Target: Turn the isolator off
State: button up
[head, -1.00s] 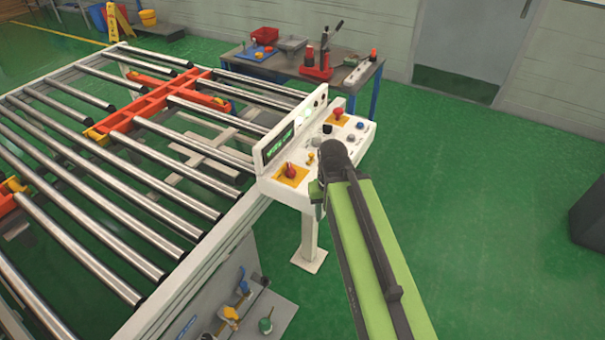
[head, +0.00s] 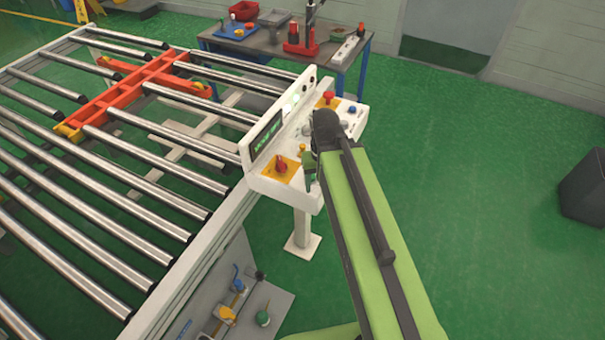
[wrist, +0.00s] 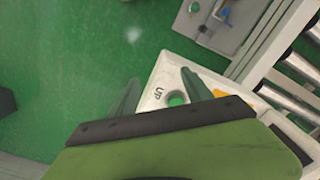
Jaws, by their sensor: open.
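The isolator (head: 281,164) is a red rotary knob on a yellow square plate at the near left end of the white control console (head: 310,198). My gripper (head: 309,168) is open and empty over the console's near right edge, just right of the isolator. The wrist view shows its two green fingers (wrist: 160,88) spread above the console, with a green button (wrist: 177,99) and an "UP" label between them. A yellow plate corner (wrist: 234,98) shows beyond the right finger. The knob is hidden in the wrist view. My forearm covers part of the console.
A red button (head: 328,97) on a yellow plate sits at the console's far end. A roller conveyor (head: 90,160) with an orange frame lies left. A workbench (head: 262,50) with tools stands behind. Small levers (head: 240,285) are below the conveyor edge.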

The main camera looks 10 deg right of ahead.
aim_at(281, 164)
jog(key=u, duration=1.2)
jog(key=k, duration=1.15)
jog(key=z, duration=0.6)
jog(key=i, duration=1)
